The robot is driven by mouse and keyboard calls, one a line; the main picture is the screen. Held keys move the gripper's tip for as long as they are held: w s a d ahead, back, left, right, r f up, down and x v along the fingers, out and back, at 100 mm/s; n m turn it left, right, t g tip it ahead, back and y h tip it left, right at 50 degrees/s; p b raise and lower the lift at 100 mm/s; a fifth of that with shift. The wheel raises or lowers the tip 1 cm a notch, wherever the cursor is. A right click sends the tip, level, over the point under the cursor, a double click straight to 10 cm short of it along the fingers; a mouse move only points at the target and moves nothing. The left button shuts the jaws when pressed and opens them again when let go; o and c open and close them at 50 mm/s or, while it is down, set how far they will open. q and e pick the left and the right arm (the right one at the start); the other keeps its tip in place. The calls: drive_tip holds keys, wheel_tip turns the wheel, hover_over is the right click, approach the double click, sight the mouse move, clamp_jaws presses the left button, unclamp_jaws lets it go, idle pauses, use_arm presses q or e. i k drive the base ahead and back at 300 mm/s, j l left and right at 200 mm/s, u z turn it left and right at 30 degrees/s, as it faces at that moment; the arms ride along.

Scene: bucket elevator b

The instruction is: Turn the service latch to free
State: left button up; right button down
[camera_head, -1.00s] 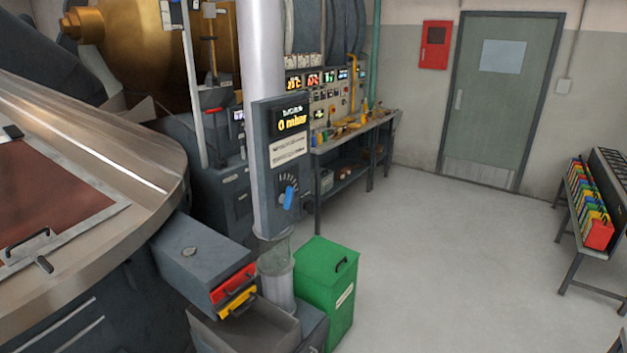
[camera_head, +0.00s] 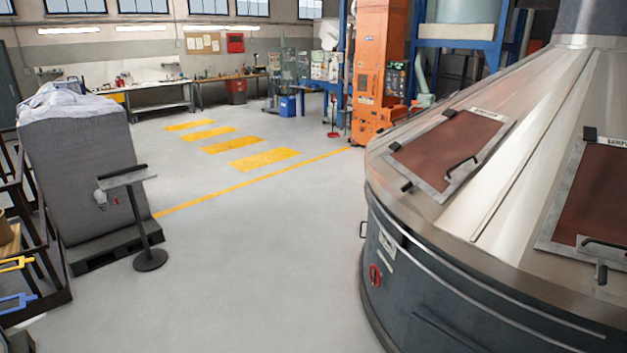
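A tall orange machine column (camera_head: 380,62), likely the bucket elevator, stands at the far side of the hall, right of the middle. A dark panel (camera_head: 396,79) with small lit displays is on its right side. I cannot make out a service latch on it at this distance. Neither of my grippers is in view.
A large round machine with a steel top (camera_head: 540,95) and red-brown hatches (camera_head: 448,150) fills the right side. A wrapped grey load (camera_head: 78,170) on a pallet and a stand with a round base (camera_head: 150,260) are at left. Open floor (camera_head: 270,240) lies between, with yellow markings (camera_head: 263,160).

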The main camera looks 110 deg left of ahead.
sight(409, 185)
drive_tip(key=u, duration=3)
drive_tip(key=i+j, duration=0.1)
drive_tip(key=i, duration=0.35)
drive_tip(key=i+j+z, duration=0.1)
drive_tip(key=i, duration=0.35)
drive_tip(key=i+j, duration=0.15)
drive_tip(key=i, duration=0.3)
drive_tip(key=i+j+z, duration=0.1)
drive_tip(key=i, duration=0.35)
